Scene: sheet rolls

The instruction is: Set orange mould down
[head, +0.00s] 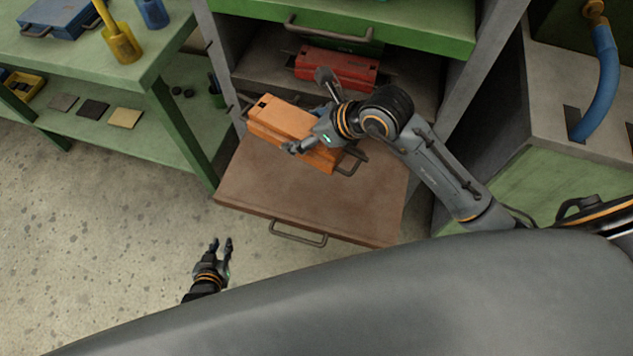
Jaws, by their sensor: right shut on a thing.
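The orange mould (282,122) is a long block with handles at its ends. It is over the back part of the brown pulled-out shelf (300,205); I cannot tell whether it rests fully on it. My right gripper (305,141) is shut on the orange mould near its right half, and its wrist hides part of the mould. My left gripper (222,248) is open and empty, low over the floor in front of the shelf's left front corner.
A red mould (336,68) sits deeper in the cabinet, under the green drawer (420,25). A green bench (105,50) with a blue mould (58,17) and a yellow tool (122,44) stands on the left. The shelf's front part is clear.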

